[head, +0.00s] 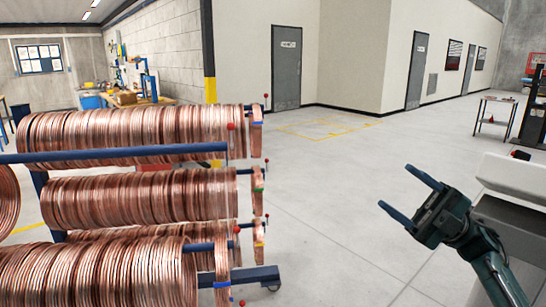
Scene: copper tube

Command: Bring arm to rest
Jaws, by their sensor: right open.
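My right gripper (408,197) is at the lower right of the head view. Its two dark blue fingers are spread apart, with nothing between them. It hangs over the bare floor, to the right of the copper coils and apart from them. Copper tube coils (135,195) hang in rows on a dark blue rack (262,277) at the left. Single coil ends with coloured tags (257,178) show at the right ends of the rack bars. My left gripper is not in view.
A light grey surface (515,172) stands at the right edge, close to my right arm. Grey floor (345,180) lies clear between the rack and my gripper. A small table (497,100) stands at the far right. A cluttered workbench (135,98) is at the back left.

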